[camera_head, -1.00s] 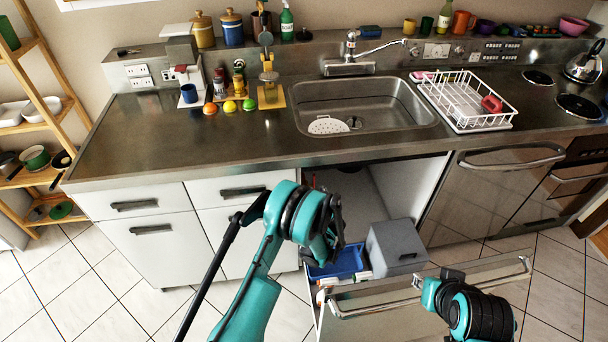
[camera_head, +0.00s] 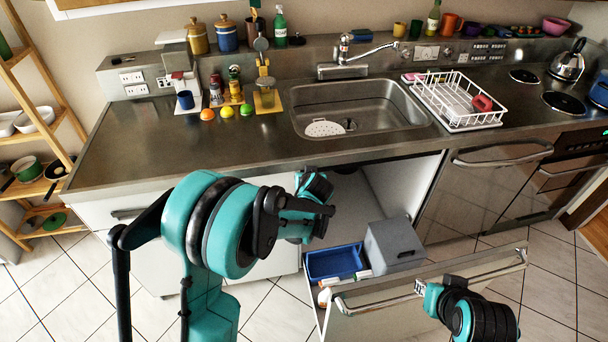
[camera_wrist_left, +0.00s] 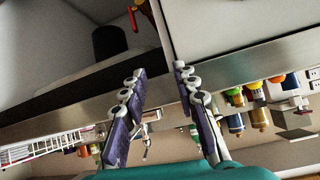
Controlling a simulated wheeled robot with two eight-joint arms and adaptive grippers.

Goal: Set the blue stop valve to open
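The blue stop valve cannot be made out in either view. The open sink cabinet (camera_head: 345,215) shows in the head view, its inside partly hidden by my left arm. In the left wrist view, a dark cylinder (camera_wrist_left: 109,42) and a small red part (camera_wrist_left: 134,18) show inside the cabinet. My left gripper (camera_wrist_left: 159,70) has its two fingers apart with nothing between them, near the cabinet opening and counter edge. In the head view its fingers are hidden behind the wrist. My right gripper (camera_head: 420,287) is at the pulled-out drawer's handle; its fingers are too small to read.
The pulled-out drawer (camera_head: 440,290) holds a blue bin (camera_head: 335,262) and a grey box (camera_head: 395,246), below the cabinet opening. The metal counter (camera_head: 190,150) and sink (camera_head: 355,108) lie above. A white dish rack (camera_head: 460,100) stands right of the sink. A wooden shelf (camera_head: 45,90) is at left.

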